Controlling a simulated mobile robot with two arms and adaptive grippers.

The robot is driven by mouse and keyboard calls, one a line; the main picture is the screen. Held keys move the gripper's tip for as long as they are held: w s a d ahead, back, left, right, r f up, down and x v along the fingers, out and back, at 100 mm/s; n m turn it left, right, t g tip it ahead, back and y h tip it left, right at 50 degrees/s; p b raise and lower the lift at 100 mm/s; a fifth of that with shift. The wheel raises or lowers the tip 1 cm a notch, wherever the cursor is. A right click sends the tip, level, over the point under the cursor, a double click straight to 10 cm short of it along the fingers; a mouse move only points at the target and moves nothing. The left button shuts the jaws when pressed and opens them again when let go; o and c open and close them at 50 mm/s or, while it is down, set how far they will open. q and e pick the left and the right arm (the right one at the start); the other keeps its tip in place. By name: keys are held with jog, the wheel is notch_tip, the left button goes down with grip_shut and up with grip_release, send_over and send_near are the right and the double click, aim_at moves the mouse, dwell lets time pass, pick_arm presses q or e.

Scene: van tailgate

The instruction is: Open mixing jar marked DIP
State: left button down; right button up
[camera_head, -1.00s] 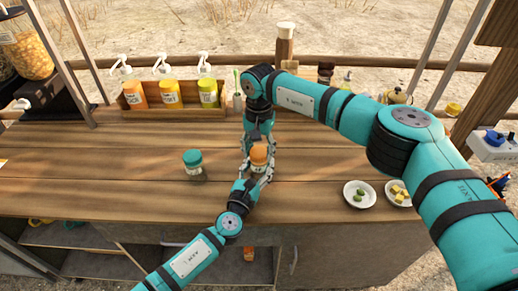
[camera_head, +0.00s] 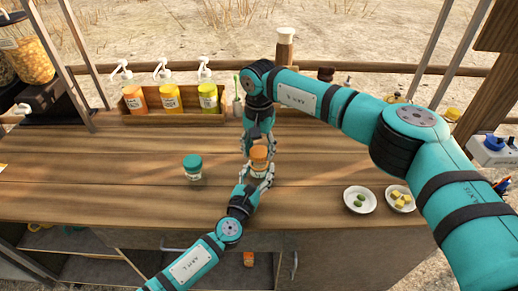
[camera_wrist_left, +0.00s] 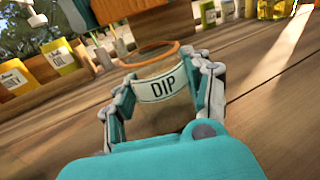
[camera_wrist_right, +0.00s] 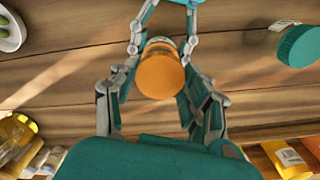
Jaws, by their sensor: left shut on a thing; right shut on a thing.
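The DIP jar (camera_head: 258,171) is clear, with a white label reading DIP in the left wrist view (camera_wrist_left: 160,87). It stands upright at the middle of the counter. My left gripper (camera_head: 257,184) is shut around its body. In the left wrist view an orange ring circles the jar's rim, and the mouth looks open. The orange lid (camera_head: 259,152) shows in the right wrist view (camera_wrist_right: 160,74), between the fingers of my right gripper (camera_head: 258,145). In the left wrist view an orange piece (camera_wrist_left: 128,8), seemingly this lid, is above the rim, apart from it.
A teal-lidded jar (camera_head: 193,166) stands just left. A wooden rack (camera_head: 176,114) with pump bottles is at the back. Two small plates, one with green pieces (camera_head: 360,198) and one with yellow cubes (camera_head: 401,198), lie right. The front left counter is clear.

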aim_at(259, 152)
jog(key=shift+r, duration=2)
pick_arm(q)
jog(key=shift+c, duration=2.4)
grip_release()
